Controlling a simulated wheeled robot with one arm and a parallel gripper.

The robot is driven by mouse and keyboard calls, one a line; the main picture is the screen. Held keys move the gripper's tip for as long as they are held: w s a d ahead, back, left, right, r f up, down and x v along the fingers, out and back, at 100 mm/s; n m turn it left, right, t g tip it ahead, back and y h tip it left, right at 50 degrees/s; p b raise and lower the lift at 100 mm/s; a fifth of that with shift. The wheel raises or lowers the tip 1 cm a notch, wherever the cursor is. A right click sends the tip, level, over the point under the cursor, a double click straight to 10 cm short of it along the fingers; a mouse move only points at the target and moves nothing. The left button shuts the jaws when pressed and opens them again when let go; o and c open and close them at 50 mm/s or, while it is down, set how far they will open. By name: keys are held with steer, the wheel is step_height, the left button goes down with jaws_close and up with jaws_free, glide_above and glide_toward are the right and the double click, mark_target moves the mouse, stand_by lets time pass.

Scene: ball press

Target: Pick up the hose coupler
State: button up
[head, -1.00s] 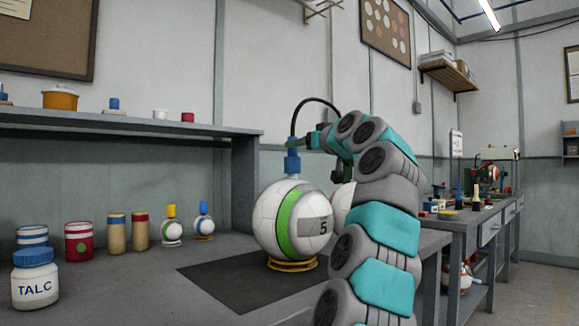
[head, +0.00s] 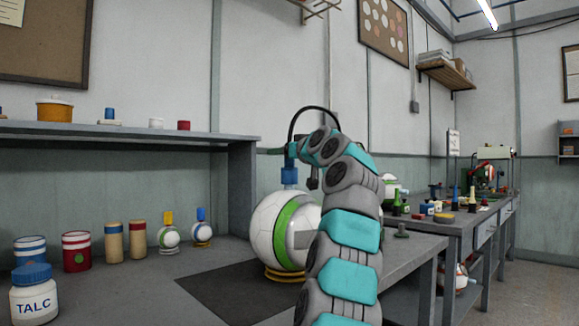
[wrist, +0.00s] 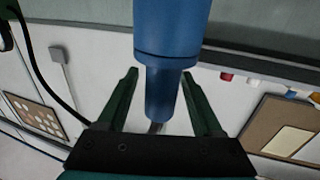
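The blue hose coupler (head: 289,174) stands upright on top of a large white ball with a green stripe (head: 268,228). A black hose (head: 296,117) arches above it. My gripper (wrist: 160,72) is level with the coupler's upper part, at the end of my teal and grey arm. In the wrist view the blue coupler (wrist: 172,35) fills the middle, with its narrower end between the two dark green fingers. Gaps show between that narrow end and both fingers, so the gripper looks open. Whether the fingertips touch the wider part cannot be told.
The ball rests on a yellow ring (head: 284,274) on a dark mat (head: 225,292). A TALC bottle (head: 34,297), cans and two small balls stand left on the bench. A shelf (head: 100,129) runs along the wall behind. Another bench with small items (head: 450,215) stands at right.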

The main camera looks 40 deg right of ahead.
jaws_close()
stand_by(0.3)
stand_by(0.3)
